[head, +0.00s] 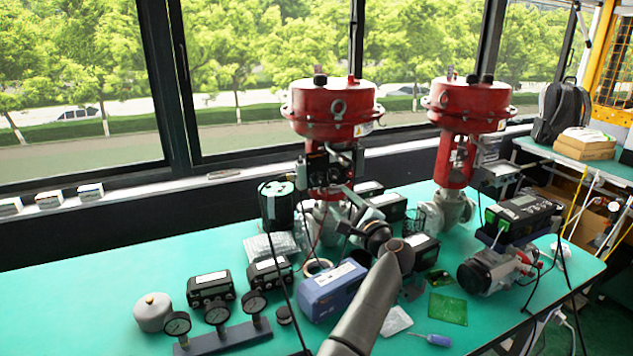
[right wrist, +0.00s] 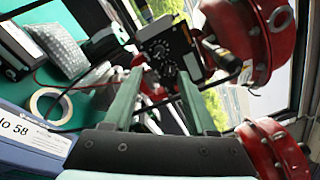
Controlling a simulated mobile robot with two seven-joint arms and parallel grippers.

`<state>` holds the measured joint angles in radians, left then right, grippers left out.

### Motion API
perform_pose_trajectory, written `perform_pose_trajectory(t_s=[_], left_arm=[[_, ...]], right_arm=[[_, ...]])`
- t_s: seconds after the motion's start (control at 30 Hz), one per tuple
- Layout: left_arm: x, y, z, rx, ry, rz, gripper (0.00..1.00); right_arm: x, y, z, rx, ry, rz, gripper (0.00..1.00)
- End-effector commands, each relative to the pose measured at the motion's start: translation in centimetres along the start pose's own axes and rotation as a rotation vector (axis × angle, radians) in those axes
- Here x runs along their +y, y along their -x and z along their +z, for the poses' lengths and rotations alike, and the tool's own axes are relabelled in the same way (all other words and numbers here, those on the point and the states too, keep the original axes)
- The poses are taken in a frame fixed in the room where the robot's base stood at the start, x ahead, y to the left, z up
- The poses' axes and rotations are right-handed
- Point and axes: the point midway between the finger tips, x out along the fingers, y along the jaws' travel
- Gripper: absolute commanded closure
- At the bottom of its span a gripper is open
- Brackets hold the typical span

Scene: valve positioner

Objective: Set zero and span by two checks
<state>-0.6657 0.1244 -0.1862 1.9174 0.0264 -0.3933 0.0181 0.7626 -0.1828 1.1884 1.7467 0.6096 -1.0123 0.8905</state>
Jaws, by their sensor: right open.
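The left valve has a red actuator (head: 332,108) with a black positioner (head: 325,167) mounted below it. In the right wrist view the positioner (right wrist: 165,48) shows a dark face with round dials or knobs, beyond my fingers. My right gripper (head: 347,214) is open, below and to the right of the positioner in the head view. Its two green fingers (right wrist: 160,95) stand apart with nothing held between them. Whether the fingertips touch anything cannot be told. A second red-topped valve (head: 468,105) stands to the right. My left gripper is not seen.
A stand with several pressure gauges (head: 217,318), black boxes (head: 210,286), a blue case (head: 333,289) and a tape ring (head: 318,267) lie in front. A dark canister (head: 277,205) stands left of the valve. The green table (head: 95,270) is bare at far left.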

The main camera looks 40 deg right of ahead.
Motion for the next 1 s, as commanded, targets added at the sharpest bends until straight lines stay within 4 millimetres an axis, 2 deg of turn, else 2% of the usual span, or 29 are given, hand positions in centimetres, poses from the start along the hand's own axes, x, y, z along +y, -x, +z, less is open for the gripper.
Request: perform_pose_trajectory(t_s=[0.17,0.6,0.8,1.0], left_arm=[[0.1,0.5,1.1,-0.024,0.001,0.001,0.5],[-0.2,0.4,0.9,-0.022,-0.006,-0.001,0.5],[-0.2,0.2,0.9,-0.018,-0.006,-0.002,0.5],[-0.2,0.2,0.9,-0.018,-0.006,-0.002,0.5]], right_arm=[[-0.1,-2.5,0.0,0.0,0.001,0.001,0.43],[0.0,-8.8,0.0,0.0,0.003,0.001,0.43],[0.0,-10.8,-0.1,0.002,0.003,0.0,0.43],[0.0,-11.6,-0.1,0.002,0.004,0.001,0.43]])
